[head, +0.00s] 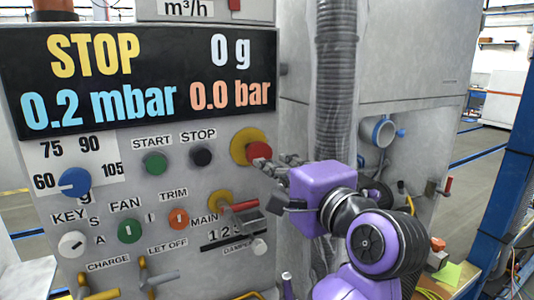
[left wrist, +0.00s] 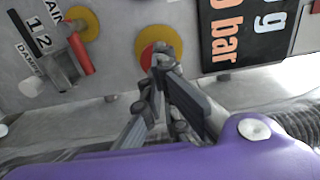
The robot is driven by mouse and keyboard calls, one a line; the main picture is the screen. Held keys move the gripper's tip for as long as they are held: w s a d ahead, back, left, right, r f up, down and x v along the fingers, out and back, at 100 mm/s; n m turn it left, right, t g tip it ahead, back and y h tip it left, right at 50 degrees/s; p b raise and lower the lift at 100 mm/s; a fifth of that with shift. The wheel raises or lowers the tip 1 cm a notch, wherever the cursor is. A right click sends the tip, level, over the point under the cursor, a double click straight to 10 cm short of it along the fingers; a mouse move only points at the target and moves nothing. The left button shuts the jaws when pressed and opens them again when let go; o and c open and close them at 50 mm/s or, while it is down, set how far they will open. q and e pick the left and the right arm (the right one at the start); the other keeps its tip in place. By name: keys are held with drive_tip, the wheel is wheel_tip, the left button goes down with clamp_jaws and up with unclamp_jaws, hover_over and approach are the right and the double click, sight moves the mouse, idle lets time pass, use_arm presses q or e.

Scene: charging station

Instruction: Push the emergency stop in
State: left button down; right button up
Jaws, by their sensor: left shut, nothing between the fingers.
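The emergency stop (head: 257,149) is a red round button on a yellow disc, at the right side of the grey control panel. It also shows in the left wrist view (left wrist: 148,56), partly hidden behind the fingertips. My left gripper (head: 262,163) is shut and empty, with its fingertips at the lower edge of the red button. In the left wrist view the closed fingertips (left wrist: 163,64) overlap the button's face. I cannot tell whether they touch it or how far the button stands out. My right gripper is not in view.
Black STOP (head: 201,156) and green START (head: 154,163) buttons sit left of the emergency stop. Below it is the MAIN switch with a red handle (head: 238,206). A display (head: 140,85) reads STOP, 0.2 mbar, 0 g, 0.0 bar. A grey ribbed hose (head: 336,80) rises behind my gripper.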

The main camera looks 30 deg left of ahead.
sight(261, 155)
use_arm(q)
drive_tip(key=x, duration=0.2)
drive_tip(key=shift+w+a+r+p, duration=0.1)
drive_tip(key=shift+w+a+p, duration=0.05)
drive_tip(key=shift+a+p, duration=0.15)
drive_tip(key=shift+w+a, duration=0.25)
drive_tip(key=shift+a, duration=0.2)
